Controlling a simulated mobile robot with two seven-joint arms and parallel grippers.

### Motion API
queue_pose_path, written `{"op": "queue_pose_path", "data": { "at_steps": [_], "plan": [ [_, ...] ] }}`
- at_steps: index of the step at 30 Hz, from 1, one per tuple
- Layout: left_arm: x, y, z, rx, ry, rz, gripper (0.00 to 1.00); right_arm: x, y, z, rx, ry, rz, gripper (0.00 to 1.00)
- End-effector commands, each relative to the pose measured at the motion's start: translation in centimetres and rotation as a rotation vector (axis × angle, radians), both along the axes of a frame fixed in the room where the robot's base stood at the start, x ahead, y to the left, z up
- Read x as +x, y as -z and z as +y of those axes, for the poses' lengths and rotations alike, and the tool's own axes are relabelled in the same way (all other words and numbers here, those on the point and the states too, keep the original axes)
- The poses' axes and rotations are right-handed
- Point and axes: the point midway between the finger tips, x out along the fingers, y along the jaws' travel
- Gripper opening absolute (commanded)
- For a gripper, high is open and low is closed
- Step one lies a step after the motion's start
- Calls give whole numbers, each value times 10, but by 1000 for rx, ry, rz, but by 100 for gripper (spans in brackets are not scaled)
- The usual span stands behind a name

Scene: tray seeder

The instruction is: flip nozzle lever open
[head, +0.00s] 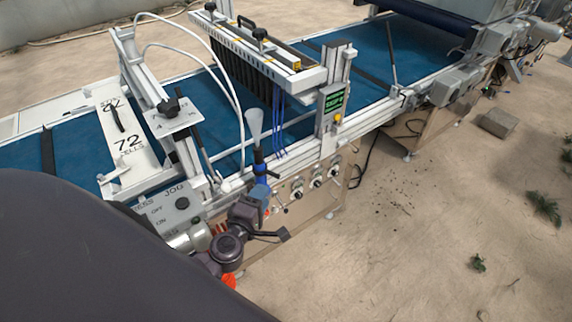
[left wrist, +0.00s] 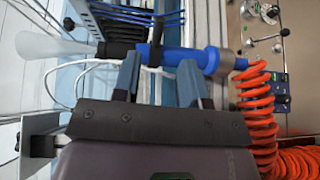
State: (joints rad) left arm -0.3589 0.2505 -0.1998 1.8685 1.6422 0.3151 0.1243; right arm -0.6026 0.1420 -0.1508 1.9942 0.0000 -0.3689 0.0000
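The air nozzle shows in the left wrist view with a blue body (left wrist: 182,58), a black collar and a pale cone tip (left wrist: 45,46). A small black lever (left wrist: 156,44) stands across the body. In the head view the nozzle (head: 259,168) is upright, its pale cone pointing up, at the machine's front side. My left gripper (head: 262,190) is close to the nozzle's lower body. In the left wrist view its two fingers (left wrist: 159,76) are spread apart, tips at the near side of the body, with the lever between them. Contact is unclear. My right gripper is out of view.
An orange coiled hose (left wrist: 258,110) hangs from the nozzle's end fitting. A control box (head: 175,205) stands left of the nozzle. A panel with knobs (head: 298,190) is to the right. White tubes (head: 238,120) arch over the blue belt (head: 185,88). Sandy floor at right is mostly clear.

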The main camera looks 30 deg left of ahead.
Motion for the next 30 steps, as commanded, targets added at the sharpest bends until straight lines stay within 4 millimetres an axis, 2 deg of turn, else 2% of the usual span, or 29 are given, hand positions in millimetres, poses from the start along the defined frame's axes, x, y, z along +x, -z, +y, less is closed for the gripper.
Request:
{"op": "queue_pose_path", "data": {
  "at_steps": [5,21,30],
  "plan": [
    [11,-1,3,-5,-11,-6,39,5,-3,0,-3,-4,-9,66],
    [91,6,17,-2,-9,-3,39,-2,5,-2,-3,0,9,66],
    [106,7,19,-2,-9,-2,39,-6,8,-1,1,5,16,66]
  ]
}}
